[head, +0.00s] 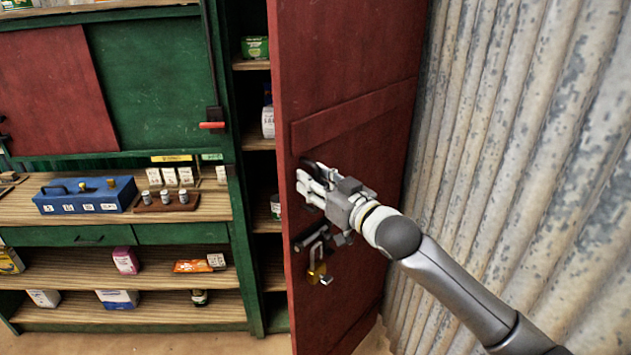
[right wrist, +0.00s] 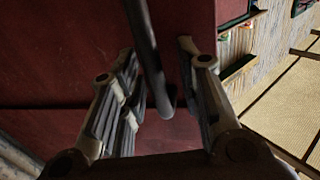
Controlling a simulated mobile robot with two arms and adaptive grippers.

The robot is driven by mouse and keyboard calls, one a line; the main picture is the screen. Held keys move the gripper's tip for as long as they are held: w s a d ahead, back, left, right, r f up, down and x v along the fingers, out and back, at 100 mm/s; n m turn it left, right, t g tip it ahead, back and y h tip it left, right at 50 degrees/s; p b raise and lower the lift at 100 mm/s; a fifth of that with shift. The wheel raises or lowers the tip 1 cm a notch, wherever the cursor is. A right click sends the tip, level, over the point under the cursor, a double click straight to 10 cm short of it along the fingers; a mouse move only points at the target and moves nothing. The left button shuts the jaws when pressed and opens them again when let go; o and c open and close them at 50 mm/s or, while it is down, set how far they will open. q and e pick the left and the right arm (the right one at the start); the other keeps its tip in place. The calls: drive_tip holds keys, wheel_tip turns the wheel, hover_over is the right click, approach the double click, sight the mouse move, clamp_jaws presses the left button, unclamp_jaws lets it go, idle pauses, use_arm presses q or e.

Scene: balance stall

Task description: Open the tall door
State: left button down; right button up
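The tall door (head: 345,60) is a dark red panel. It stands swung outward, and shelves show past its left edge. My right gripper (head: 308,182) is at the door's left side, by its dark handle. In the right wrist view the handle (right wrist: 148,55) is a dark bar running between the two fingers of the right gripper (right wrist: 162,95). The fingers are apart, with gaps visible on both sides of the bar. In the head view the gripper hides most of the handle. My left gripper is not in view.
A hasp with a brass padlock (head: 317,272) hangs on the door below my gripper. A corrugated metal wall (head: 510,130) stands close on the right. On the left, a green cabinet (head: 150,75) holds a blue box (head: 85,196) and several small goods on wooden shelves.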

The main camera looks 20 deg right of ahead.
sight(303, 131)
wheel_tip(303, 131, up, 10)
idle(0.7)
